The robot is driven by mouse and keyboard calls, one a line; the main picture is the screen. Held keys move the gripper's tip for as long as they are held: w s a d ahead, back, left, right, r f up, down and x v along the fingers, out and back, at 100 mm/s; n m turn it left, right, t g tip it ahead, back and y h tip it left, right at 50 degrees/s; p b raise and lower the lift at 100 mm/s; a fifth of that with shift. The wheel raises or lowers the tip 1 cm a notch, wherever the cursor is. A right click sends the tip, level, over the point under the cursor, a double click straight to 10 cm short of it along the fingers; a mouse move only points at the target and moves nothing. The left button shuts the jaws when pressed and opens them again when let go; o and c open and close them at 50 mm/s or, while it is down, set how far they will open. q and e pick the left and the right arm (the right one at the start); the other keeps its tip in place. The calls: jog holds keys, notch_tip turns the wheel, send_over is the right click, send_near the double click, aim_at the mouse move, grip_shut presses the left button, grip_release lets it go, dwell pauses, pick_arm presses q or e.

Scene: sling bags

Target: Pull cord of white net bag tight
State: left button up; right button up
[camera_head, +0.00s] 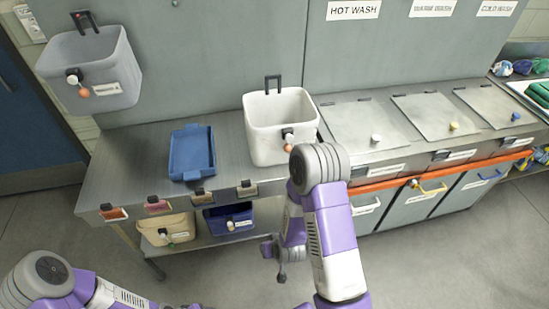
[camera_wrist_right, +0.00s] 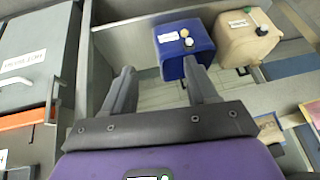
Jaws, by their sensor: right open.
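The white bag (camera_head: 268,148) stands open-topped on the grey counter at the middle of the head view. A black loop stands at its back rim. On its front are a dark-and-white toggle (camera_head: 289,136) and an orange bead (camera_head: 288,148); the cord itself is too small to make out. My right gripper (camera_head: 275,262) is in front of the counter, below the white bag, apart from it. It is open and empty in the right wrist view (camera_wrist_right: 165,75), where the white bag does not show. My left arm is at the lower left; its fingers are out of view.
A grey bag (camera_head: 92,70) hangs on the wall. A blue tray (camera_head: 192,153) lies left of the white bag. A blue bag (camera_head: 228,218) and a tan bag (camera_head: 167,229) sit on the lower shelf. Lidded bins and an orange rail (camera_head: 440,171) are right.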

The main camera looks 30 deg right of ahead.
jog(key=w+d+r+t+h+b, duration=0.35)
jog(key=w+d+r+t, duration=0.25)
jog(key=w+d+r, duration=0.3)
jog(key=t+h+b, duration=0.2)
jog(key=t+h, duration=0.2)
jog(key=t, duration=0.1)
send_near(288, 151)
jog(key=x, duration=0.3)
jog(key=shift+n, duration=0.3)
jog(key=x, duration=0.6)
jog(key=shift+w+b, duration=0.1)
jog(key=shift+b, duration=0.25)
pick_arm(q)
notch_tip(288, 151, down, 8)
jog(key=shift+r, duration=0.2)
pick_arm(e)
grip_shut()
